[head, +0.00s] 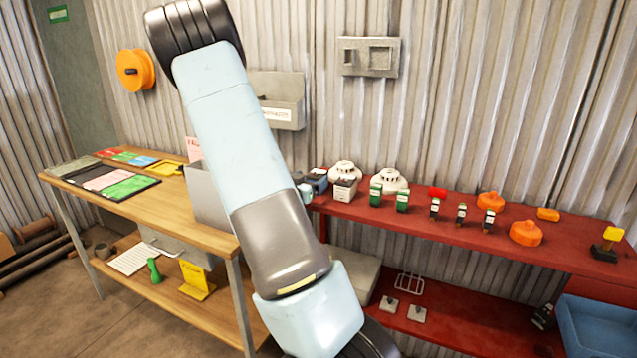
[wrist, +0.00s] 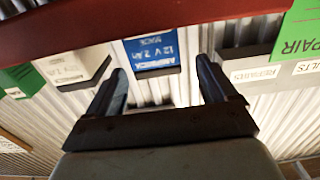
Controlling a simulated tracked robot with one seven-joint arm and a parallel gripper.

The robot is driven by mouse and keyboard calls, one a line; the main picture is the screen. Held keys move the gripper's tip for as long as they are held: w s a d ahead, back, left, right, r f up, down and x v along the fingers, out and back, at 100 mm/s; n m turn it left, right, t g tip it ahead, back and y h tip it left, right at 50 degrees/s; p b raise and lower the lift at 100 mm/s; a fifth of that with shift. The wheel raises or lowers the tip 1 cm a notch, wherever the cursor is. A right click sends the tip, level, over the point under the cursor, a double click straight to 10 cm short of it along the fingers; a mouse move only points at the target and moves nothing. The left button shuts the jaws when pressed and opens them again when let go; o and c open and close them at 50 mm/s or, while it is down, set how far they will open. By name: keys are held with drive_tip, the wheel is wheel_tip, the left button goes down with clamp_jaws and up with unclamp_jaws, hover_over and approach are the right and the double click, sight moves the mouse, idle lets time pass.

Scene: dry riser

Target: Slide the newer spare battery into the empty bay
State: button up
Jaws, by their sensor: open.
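In the wrist view a blue pack (wrist: 152,52) with a white "12 V" label shows between the fingers of my gripper (wrist: 170,85), beyond their tips. My gripper is open, with nothing held. A white-and-grey pack (wrist: 72,65), also marked "12 V", is left of it. In the head view a pale labelled pack (head: 345,189) stands on the red shelf beside a dark blue-grey item (head: 316,181). I cannot read any dates on the packs. A grey wall plate (head: 390,44) has two recesses; I cannot tell whether one is the empty bay. My gripper is hidden in the head view.
The red shelf (head: 560,262) also carries green boxes (head: 402,200), white domes (head: 390,181), small dark items and orange discs (head: 525,233). A wooden table (head: 195,226) with coloured cards stands left. A blue bin (head: 598,325) is lower right.

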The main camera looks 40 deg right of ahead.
sight(316, 176)
drive_tip(key=x, duration=0.5)
drive_tip(key=shift+f, duration=0.35)
clamp_jaws()
idle(0.4)
